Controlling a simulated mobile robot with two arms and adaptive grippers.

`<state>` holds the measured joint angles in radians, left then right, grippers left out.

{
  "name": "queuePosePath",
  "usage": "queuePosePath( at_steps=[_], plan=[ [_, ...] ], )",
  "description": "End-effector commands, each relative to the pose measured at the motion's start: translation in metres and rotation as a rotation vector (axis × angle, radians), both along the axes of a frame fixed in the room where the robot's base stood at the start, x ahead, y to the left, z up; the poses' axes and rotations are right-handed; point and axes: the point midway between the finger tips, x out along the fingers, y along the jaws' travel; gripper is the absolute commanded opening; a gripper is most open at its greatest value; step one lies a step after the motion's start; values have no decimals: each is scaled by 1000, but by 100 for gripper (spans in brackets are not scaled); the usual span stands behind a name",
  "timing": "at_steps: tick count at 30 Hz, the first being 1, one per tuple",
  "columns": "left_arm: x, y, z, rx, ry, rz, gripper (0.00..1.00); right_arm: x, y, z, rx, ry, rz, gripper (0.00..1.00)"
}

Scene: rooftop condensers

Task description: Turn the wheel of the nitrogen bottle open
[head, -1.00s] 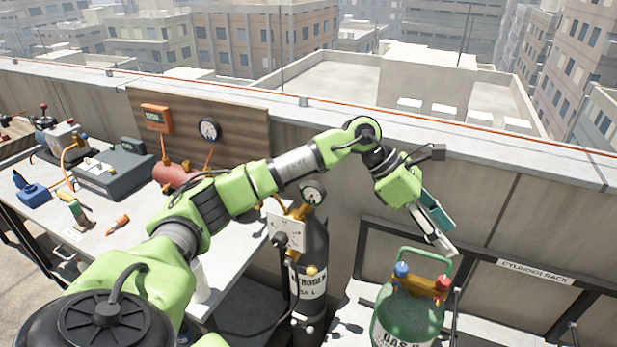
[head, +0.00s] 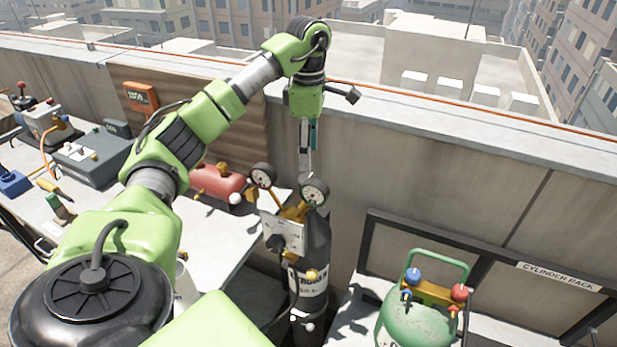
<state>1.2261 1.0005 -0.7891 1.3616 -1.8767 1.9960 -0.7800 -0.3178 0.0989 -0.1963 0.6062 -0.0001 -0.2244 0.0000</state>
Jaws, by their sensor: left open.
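The nitrogen bottle (head: 318,240) is a dark upright cylinder with a white label, standing between the bench and the green gas bottle. Its brass regulator carries two round gauges (head: 314,192), and a white tag plate (head: 283,233) with a dark knob hangs in front. I cannot clearly make out the bottle's wheel; the gauges and tag crowd the bottle's top. My left gripper (head: 307,160) points down above the regulator, open and empty, with its fingers seen nearly edge-on. It appears apart from the bottle. My right gripper is not in view.
The workbench (head: 225,258) with a grey case (head: 85,160) and a red tank (head: 218,184) is at left. A green gas bottle (head: 420,322) and the cylinder rack (head: 555,277) are at right. The parapet (head: 440,195) runs close behind.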

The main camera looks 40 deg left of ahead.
Motion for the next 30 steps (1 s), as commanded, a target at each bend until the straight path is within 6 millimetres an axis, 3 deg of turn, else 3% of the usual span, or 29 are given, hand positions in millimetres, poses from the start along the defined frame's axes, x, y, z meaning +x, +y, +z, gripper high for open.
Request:
queuePosePath(
  at_steps=[3, 10, 15, 23, 24, 28, 30],
  plan=[
    [-2, 1, -25, 2, 6, 0, 52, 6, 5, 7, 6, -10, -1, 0],
    [-1, 0, -60, 0, 4, 0, 52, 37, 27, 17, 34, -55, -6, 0],
    [-1, 0, -72, 1, 2, -1, 52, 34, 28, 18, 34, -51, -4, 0],
    [0, 0, -74, 1, 1, -1, 52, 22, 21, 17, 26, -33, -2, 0],
    [0, 0, -74, 1, 1, -1, 49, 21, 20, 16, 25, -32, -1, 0],
    [0, 0, -74, 0, 1, -1, 15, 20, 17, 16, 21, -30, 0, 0],
    [-1, 0, -74, 0, 1, -1, 13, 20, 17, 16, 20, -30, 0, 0]
  ],
)
